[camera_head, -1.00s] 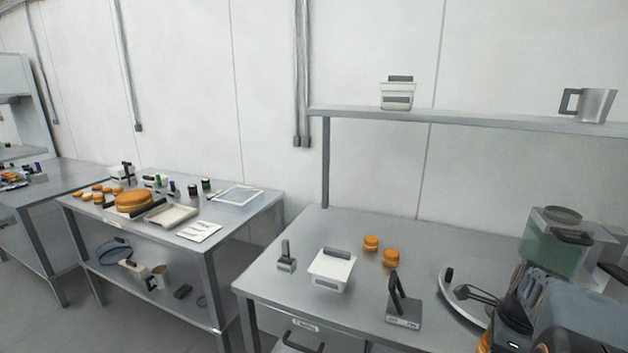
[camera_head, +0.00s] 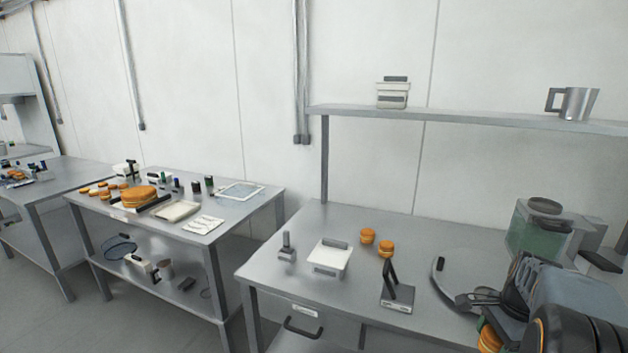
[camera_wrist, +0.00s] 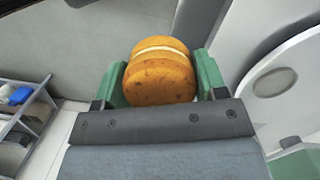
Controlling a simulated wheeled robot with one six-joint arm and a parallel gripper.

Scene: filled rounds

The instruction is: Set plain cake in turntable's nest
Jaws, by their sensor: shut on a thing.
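My gripper (camera_wrist: 160,76) is shut on a plain cake (camera_wrist: 160,80), a round golden sandwich cake with a pale filling line. The cake sits between the two green fingers in the wrist view. Its orange edge also shows low at the right in the head view (camera_head: 489,337), partly hidden by my arm.
Two small cakes (camera_head: 386,249) stand on the near table beside a white lidded box (camera_head: 330,258) and a dark stand (camera_head: 397,290). A machine with a green container (camera_head: 537,230) stands behind my arm.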

